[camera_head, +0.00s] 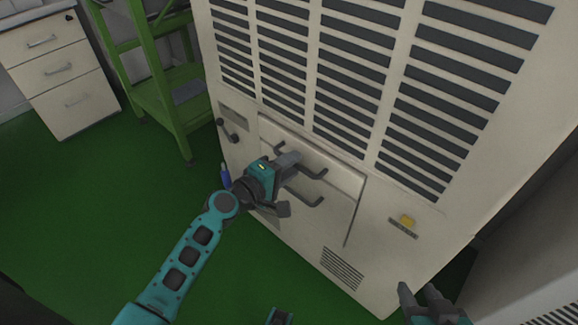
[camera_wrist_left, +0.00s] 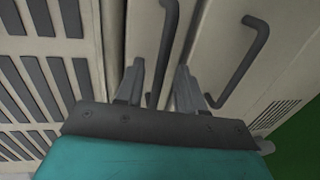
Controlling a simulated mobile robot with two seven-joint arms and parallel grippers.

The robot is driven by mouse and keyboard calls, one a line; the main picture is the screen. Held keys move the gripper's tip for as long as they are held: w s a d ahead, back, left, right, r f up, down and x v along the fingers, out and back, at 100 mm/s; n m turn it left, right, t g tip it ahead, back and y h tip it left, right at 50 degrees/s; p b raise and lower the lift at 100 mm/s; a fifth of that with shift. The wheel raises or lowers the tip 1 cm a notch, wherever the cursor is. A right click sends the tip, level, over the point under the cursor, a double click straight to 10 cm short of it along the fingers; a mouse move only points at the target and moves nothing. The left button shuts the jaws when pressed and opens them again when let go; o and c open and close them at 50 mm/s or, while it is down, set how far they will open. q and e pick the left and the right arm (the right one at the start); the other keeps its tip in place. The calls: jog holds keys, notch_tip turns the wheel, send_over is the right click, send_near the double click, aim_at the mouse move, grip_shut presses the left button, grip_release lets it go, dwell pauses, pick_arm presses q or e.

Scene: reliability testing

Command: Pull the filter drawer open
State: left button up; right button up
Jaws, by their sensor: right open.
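The filter drawer front (camera_head: 338,180) is a cream panel low on the big cabinet, flush with it and apparently closed. Dark bar handles stand out from the panels, with a seam between two of them in the left wrist view. My left gripper (camera_head: 290,160) is in front of the panel. In the left wrist view its fingers (camera_wrist_left: 158,85) are apart, one on each side of a dark handle (camera_wrist_left: 167,45); contact cannot be told. A second handle (camera_wrist_left: 245,65) is to the right. My right gripper (camera_head: 422,293) is open and empty at the lower right, away from the handles.
A green rack (camera_head: 165,100) and a white drawer unit (camera_head: 65,75) stand at left. A blue object (camera_head: 225,176) is beside my left arm. Green floor (camera_head: 90,210) is open at left.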

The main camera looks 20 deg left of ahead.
pick_arm(q)
jog(key=shift+c, duration=0.2)
grip_shut()
dwell(0.5)
